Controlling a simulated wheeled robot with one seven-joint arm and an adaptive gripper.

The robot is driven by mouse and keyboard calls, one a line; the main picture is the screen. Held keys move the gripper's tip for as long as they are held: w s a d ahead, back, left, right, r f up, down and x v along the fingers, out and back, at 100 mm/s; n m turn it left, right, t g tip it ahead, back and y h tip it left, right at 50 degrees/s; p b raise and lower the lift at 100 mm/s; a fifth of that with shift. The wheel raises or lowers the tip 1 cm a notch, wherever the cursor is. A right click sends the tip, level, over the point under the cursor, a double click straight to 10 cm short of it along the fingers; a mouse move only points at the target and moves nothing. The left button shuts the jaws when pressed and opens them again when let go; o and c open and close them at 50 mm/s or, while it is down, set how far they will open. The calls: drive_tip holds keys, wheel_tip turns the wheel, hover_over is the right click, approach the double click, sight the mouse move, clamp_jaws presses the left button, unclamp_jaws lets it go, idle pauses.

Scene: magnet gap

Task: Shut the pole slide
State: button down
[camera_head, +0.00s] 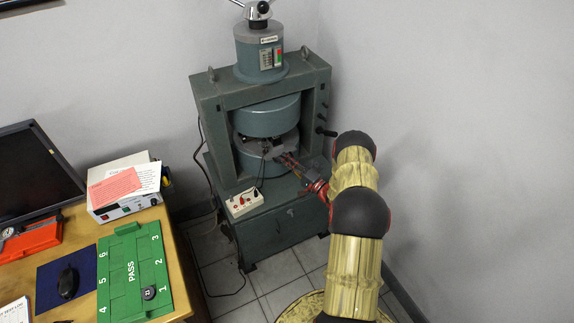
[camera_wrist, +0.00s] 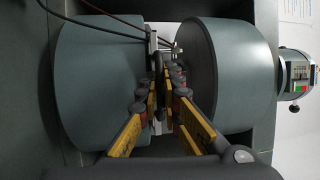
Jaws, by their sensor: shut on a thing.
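The magnet is a blue-grey press-like frame with an upper pole (camera_head: 268,117) and a lower pole (camera_head: 254,163). In the wrist view the poles stand sideways, one at the left (camera_wrist: 95,85) and one at the right (camera_wrist: 228,75). A pale plate, which looks like the pole slide (camera_wrist: 152,42), sits in the gap between them. It shows as a grey piece (camera_head: 262,146) in the head view. My gripper (camera_wrist: 166,68) reaches into the gap between the poles, its yellow-edged fingers close together on a small part at the slide. The fingertips hide most of that part.
Two dark cables (camera_wrist: 95,18) run into the gap. A white box (camera_head: 244,203) with knobs sits on the magnet's base. At the left a wooden desk (camera_head: 185,270) holds a green numbered tray (camera_head: 116,268) with a small dark round piece (camera_head: 149,292). A crank (camera_head: 326,132) sticks out at the frame's right.

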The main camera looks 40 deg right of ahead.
drive_tip(key=c, duration=2)
unclamp_jaws()
drive_tip(key=shift+w, duration=0.2)
drive_tip(key=shift+o, duration=0.2)
drive_tip(key=v, duration=1.2)
